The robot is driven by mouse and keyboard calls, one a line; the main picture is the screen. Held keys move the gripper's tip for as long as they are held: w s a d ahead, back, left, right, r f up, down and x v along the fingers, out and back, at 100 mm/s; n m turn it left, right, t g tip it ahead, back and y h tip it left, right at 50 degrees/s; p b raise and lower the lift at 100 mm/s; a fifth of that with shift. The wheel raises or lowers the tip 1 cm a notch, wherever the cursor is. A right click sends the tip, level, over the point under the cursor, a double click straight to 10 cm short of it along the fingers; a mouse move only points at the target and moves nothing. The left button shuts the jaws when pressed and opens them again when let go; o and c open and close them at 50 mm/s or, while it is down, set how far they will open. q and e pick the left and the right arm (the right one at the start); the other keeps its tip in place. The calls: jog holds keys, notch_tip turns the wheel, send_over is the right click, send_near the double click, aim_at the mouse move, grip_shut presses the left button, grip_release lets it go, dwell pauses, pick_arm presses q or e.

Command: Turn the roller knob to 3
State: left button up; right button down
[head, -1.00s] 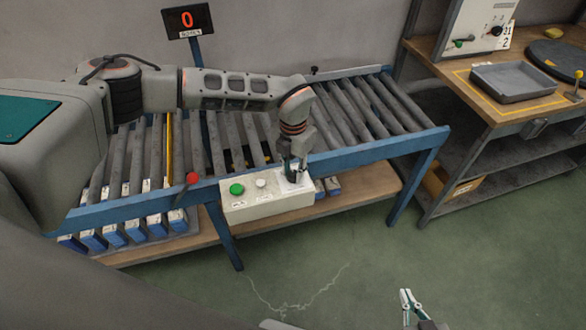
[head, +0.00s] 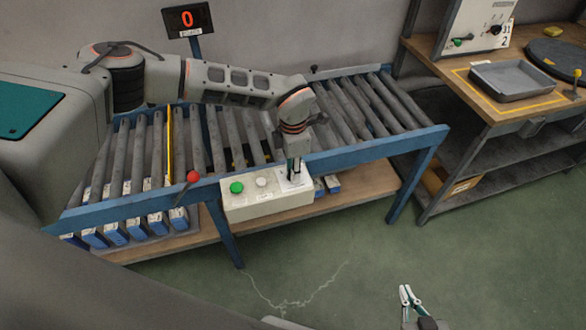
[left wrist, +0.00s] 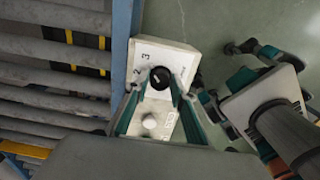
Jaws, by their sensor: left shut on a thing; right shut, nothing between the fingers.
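The black roller knob (left wrist: 160,77) sits on a sloped plate of the white control box (head: 268,205), with small numbers printed around it. A pale mark shows on the knob, but I cannot tell for certain which number it points to. My left gripper (head: 294,176) is over the right end of the box. In the left wrist view, its two green-edged fingers (left wrist: 160,88) are shut on the knob, one on each side. My right gripper (head: 409,297) is shut and empty, low over the floor, well away from the box.
A green button (head: 237,188) and a white button (head: 261,182) are on the same box, left of the knob. A red-topped lever (head: 193,177) stands on the blue conveyor frame (head: 375,153). The display (head: 187,19) reads 0. A workbench with a grey tray (head: 512,79) is at the right.

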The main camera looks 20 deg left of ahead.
dwell(0.4)
pick_arm(q)
jog(key=o, duration=1.1)
notch_tip(320, 180, up, 12)
